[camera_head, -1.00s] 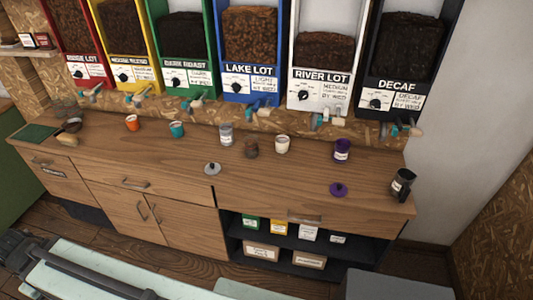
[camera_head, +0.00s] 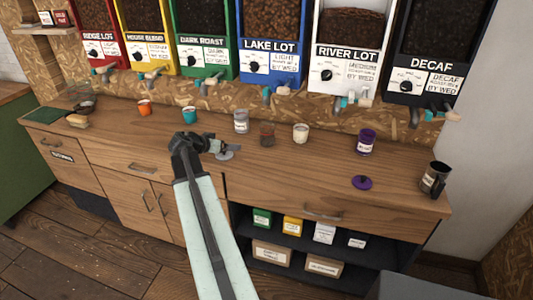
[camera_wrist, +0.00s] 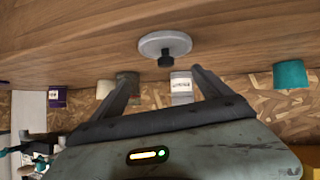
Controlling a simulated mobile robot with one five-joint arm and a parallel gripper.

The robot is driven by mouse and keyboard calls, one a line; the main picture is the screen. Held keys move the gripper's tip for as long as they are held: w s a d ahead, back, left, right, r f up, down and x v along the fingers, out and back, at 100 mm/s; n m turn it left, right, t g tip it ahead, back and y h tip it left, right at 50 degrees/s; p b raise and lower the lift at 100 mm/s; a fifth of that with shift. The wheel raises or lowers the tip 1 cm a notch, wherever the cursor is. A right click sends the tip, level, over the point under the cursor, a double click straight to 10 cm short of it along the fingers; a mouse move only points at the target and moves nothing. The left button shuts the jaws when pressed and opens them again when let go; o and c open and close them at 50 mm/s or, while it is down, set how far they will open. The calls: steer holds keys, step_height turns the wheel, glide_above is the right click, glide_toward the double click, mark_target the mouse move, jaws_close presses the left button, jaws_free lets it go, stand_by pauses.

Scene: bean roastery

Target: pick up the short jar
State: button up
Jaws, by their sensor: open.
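A short glass jar (camera_head: 267,135) with dark brown contents stands on the counter, between a taller labelled clear jar (camera_head: 241,121) and a white cup (camera_head: 301,133). In the wrist view, which is upside down, the short jar (camera_wrist: 131,84) is partly hidden behind one finger. The labelled jar (camera_wrist: 181,88) shows between the fingers. A grey lid with a dark knob (camera_wrist: 165,45) lies on the counter in front of the jars. It is partly hidden by my gripper in the head view (camera_head: 225,154). My gripper (camera_head: 222,143) is open and empty above the counter, left of the short jar.
A teal cup (camera_head: 190,115) and an orange cup (camera_head: 144,108) stand to the left. A purple jar (camera_head: 366,142), its purple lid (camera_head: 362,183) and a black mug (camera_head: 435,178) are to the right. Bean dispensers with spouts overhang the counter's back.

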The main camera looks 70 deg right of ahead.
mark_target(263, 134)
steer(key=s+d+m, duration=0.1)
steer(key=s+d, duration=0.2)
steer(key=s+d+m+g+h+b, duration=0.1)
steer(key=s+d, duration=0.3)
steer(key=s+d+r+m+g+h+b, duration=0.1)
steer(key=s+d, duration=0.2)
steer(key=s, duration=0.1)
steer(key=shift+s+d, duration=0.1)
steer(key=shift+d, duration=0.1)
steer(key=shift+s+d+r+m, duration=0.1)
steer(key=shift+s+d+m, duration=0.1)
steer(key=shift+m, duration=0.1)
steer(key=b+x, duration=0.2)
steer(key=x, duration=0.5)
steer(key=shift+d+f+b, duration=0.25)
steer(key=shift+d+b, duration=0.05)
steer(key=shift+b, duration=0.05)
steer(key=shift+r, duration=0.1)
steer(key=c, duration=1.9)
steer(key=shift+r, duration=0.1)
